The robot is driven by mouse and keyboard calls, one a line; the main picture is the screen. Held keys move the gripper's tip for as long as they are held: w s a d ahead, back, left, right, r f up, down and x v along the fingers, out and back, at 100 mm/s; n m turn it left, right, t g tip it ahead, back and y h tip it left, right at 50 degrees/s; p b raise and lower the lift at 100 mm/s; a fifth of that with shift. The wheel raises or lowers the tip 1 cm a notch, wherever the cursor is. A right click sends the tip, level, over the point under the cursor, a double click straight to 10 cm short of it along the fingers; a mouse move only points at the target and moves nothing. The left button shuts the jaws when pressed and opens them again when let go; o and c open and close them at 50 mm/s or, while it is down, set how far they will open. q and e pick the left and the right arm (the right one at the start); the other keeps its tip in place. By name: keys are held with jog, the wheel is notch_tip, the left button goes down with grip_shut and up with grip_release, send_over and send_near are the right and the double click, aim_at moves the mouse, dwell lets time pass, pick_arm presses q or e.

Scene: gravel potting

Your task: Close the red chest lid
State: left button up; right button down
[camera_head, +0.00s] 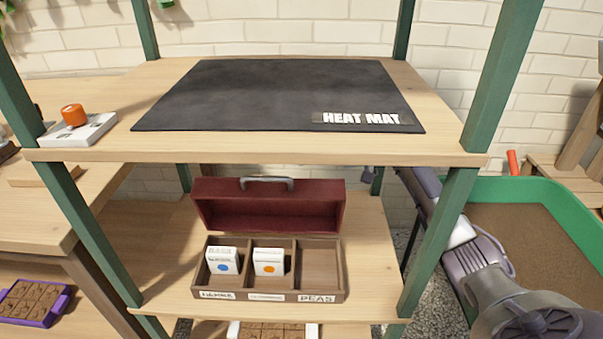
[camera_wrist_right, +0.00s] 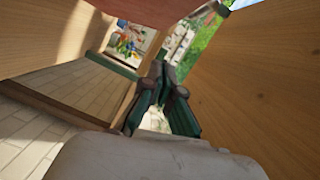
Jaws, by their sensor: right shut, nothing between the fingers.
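The red chest lid (camera_head: 270,208) stands open at the back of the wooden seed box (camera_head: 210,289) on the lower shelf, with a grey handle (camera_head: 266,183) on its top edge. The box is divided into three compartments. White seed packets with a blue dot (camera_head: 222,262) and an orange dot (camera_head: 269,262) stand in the left and middle ones; the right one, above the PEAS label, is empty. My right arm reaches in from the right, beside the lid; its gripper is mostly hidden there. The right wrist view shows the gripper (camera_wrist_right: 164,78) shut and empty, with a reddish surface (camera_wrist_right: 130,40) above it.
The upper shelf (camera_head: 250,150) with the black heat mat (camera_head: 270,95) overhangs the box. Green posts (camera_head: 440,240) stand at the shelf corners, one close to my right arm. A green-rimmed soil bin (camera_head: 540,190) is at right. Bare shelf lies right of the box.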

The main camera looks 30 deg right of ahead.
aim_at(301, 203)
pick_arm(q)
jog(key=shift+w+d+r+t+h, duration=0.15)
jog(key=shift+w+d+r+t, duration=0.05)
jog(key=shift+w+r+t, duration=0.25)
jog(key=shift+w+d+r+t+h, duration=0.15)
jog(key=shift+w+r+t, duration=0.2)
jog(key=shift+r, duration=0.2)
pick_arm(e)
jog(key=shift+s+a+f, duration=0.25)
jog(key=shift+s+a, duration=0.45)
jog(key=shift+a, duration=0.2)
jog(key=shift+s+a+f, duration=0.25)
jog(key=shift+s+a, duration=0.45)
jog(key=shift+a, duration=0.15)
jog(key=shift+a, duration=0.1)
